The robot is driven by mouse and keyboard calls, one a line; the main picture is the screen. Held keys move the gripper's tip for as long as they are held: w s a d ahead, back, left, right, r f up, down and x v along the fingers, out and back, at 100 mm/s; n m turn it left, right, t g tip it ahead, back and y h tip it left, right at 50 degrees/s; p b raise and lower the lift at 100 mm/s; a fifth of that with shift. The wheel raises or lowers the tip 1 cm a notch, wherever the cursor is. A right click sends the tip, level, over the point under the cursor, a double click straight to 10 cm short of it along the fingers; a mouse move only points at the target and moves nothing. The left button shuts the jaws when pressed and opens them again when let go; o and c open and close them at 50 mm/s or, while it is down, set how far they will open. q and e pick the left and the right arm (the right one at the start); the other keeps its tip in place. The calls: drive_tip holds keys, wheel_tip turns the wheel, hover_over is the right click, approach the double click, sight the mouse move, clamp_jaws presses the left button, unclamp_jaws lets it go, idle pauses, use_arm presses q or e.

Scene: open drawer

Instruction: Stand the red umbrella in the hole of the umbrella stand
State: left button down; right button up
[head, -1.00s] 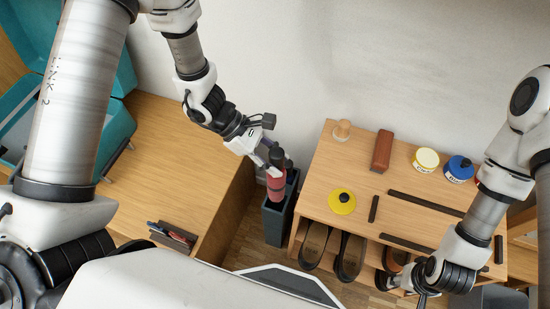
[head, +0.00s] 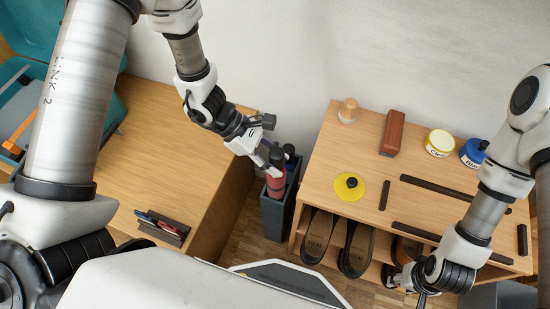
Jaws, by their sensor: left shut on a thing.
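The red umbrella (head: 276,182) is upright with a dark handle on top. My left gripper (head: 272,164) is shut on it near the handle. The umbrella stand (head: 276,218) is a tall dark grey box on the floor between the two wooden pieces of furniture. The umbrella is over the stand's top, and its lower end is hidden, so I cannot tell how deep it sits. Another dark handle (head: 289,151) shows just behind the umbrella. My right gripper (head: 422,298) is low at the right, with its fingertips mostly out of sight.
A shoe bench (head: 330,180) to the right carries a yellow disc (head: 349,186), a brush (head: 392,133), tins (head: 439,143) and dark strips, with shoes (head: 316,236) below. A wooden desk (head: 150,160) stands left, with a pen tray (head: 163,228) and teal case (head: 22,105).

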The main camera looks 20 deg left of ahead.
use_arm(q)
drive_tip(key=shift+f+b, duration=1.85)
drive_tip(key=shift+f, duration=0.4)
drive_tip(key=c, duration=0.7)
unclamp_jaws()
drive_tip(key=v, duration=1.2)
drive_tip(key=shift+s, duration=0.1)
